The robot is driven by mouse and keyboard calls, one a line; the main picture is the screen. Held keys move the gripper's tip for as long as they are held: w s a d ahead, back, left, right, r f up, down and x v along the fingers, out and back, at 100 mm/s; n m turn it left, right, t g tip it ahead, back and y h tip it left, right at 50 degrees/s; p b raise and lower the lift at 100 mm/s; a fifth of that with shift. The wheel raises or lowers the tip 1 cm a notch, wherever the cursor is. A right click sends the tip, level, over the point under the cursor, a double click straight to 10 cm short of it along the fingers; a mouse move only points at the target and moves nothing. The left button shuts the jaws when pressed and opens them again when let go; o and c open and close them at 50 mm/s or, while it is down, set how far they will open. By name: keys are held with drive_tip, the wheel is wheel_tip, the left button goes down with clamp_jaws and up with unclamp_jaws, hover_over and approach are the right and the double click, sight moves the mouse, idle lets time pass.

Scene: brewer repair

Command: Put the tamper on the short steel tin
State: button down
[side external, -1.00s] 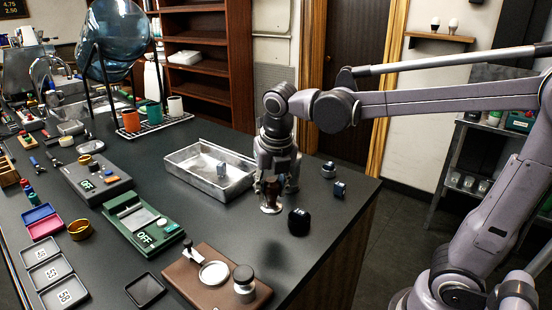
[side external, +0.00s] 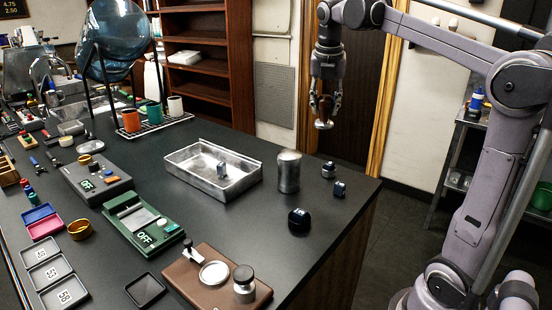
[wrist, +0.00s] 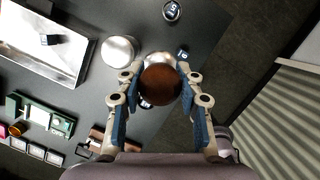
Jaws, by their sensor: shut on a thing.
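My gripper (side external: 325,104) is shut on the tamper (side external: 323,124) and holds it in the air, well above the counter. The tamper hangs upright with its steel base down. In the wrist view its round brown wooden handle (wrist: 160,84) sits between the fingers and its steel base (wrist: 158,58) shows partly behind. A plain steel cylinder, the short steel tin (side external: 289,172), stands upright on the counter, below and left of my gripper in the side view. The tin also shows in the wrist view (wrist: 118,51), beside the tamper. Nothing is on its top.
A metal tray (side external: 180,160) with a small block in it lies left of the tin. Small dark weights (side external: 299,220) lie right and in front of it. A green scale (side external: 142,225) and a brown board (side external: 205,290) are nearer. The counter edge is at right.

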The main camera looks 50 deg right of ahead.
drive_tip(key=d+r+m, duration=0.1)
drive_tip(key=d+r, duration=0.1)
drive_tip(key=d, duration=0.1)
hover_over(290, 153)
wheel_tip(290, 153, down, 7)
drive_tip(key=shift+f, duration=2)
drive_tip(key=shift+f, duration=0.2)
drive_tip(key=c, duration=0.9)
unclamp_jaws()
drive_tip(key=shift+o, duration=0.3)
drive_tip(key=shift+r, duration=0.1)
